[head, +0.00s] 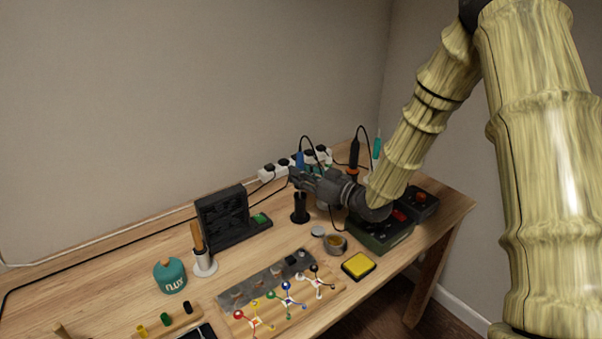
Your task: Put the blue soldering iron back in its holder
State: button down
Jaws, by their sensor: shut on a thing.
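The blue soldering iron (300,160) shows in the head view with its blue handle upright and a dark cable rising from it. My gripper (297,178) is shut on it, reaching in from the right. A black cylindrical holder (300,208) stands on the bench directly below the gripper. The iron's lower part is hidden by the gripper, so I cannot tell whether its tip is inside the holder.
A black fan unit (222,215) stands to the left. A dark green box (380,236), a small metal cup (336,244) and a yellow sponge (358,266) are to the right. A white power strip (282,168) lies behind. A teal flux jar (170,275) is at the left front.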

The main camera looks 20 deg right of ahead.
jog(key=shift+f, duration=0.55)
jog(key=shift+f+b, duration=0.1)
jog(key=shift+b, duration=0.2)
jog(key=shift+f+b, duration=0.35)
jog(key=shift+f, duration=0.35)
jog(key=c, duration=0.6)
grip_release()
jog(key=shift+c, duration=0.2)
jog(key=shift+r, duration=0.2)
